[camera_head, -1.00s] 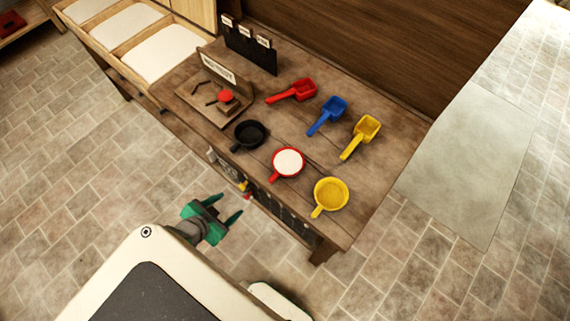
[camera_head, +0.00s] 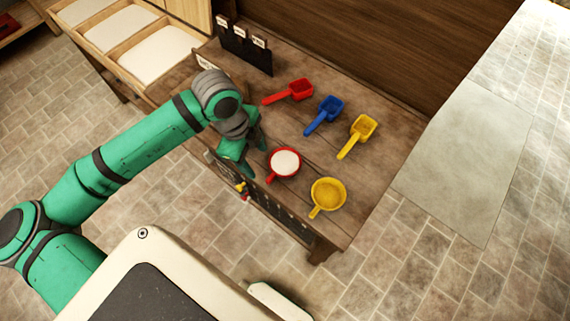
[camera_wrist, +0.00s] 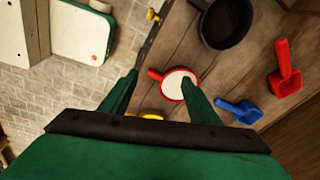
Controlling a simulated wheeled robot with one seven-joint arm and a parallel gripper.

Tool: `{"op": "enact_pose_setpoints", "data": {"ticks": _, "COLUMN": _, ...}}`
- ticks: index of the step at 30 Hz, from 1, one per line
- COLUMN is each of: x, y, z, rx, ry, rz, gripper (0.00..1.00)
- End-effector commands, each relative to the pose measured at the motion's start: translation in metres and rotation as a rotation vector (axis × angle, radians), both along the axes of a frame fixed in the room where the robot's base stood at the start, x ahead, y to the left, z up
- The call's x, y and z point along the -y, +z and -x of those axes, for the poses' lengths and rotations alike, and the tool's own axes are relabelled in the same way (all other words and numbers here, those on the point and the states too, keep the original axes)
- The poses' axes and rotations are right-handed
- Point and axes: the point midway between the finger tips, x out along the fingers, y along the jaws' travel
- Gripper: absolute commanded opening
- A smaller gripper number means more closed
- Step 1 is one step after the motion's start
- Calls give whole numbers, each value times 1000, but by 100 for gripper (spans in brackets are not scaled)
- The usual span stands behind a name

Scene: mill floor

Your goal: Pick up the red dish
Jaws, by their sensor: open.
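The red dish (camera_head: 284,163), a round pan with a short red handle and white contents, lies on the wooden table in the head view. It also shows in the wrist view (camera_wrist: 168,78), partly covered by one finger. My gripper (camera_head: 256,160) is open and empty, just left of the red dish. In the wrist view my open fingers (camera_wrist: 160,78) point toward the dish, whose handle lies between them in the picture. I cannot tell the height of the fingers above the table.
A yellow dish (camera_head: 328,193) lies close to the right of the red one. A black dish (camera_wrist: 228,20) is near it, hidden by my arm in the head view. Red (camera_head: 292,91), blue (camera_head: 326,112) and yellow (camera_head: 360,132) scoops lie behind. The table (camera_head: 370,190) is bare at right.

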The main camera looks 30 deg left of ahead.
Motion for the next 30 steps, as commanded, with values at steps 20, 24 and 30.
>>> {"op": "enact_pose_setpoints", "data": {"ticks": 20, "x": 30, "y": -17, "z": -9, "rx": -84, "ry": -336, "rz": -143, "gripper": 56}}
{"op": "enact_pose_setpoints", "data": {"ticks": 24, "x": 31, "y": -26, "z": -10, "rx": -83, "ry": -337, "rz": -145, "gripper": 56}}
{"op": "enact_pose_setpoints", "data": {"ticks": 30, "x": 35, "y": -45, "z": -11, "rx": -83, "ry": -338, "rz": -143, "gripper": 56}}
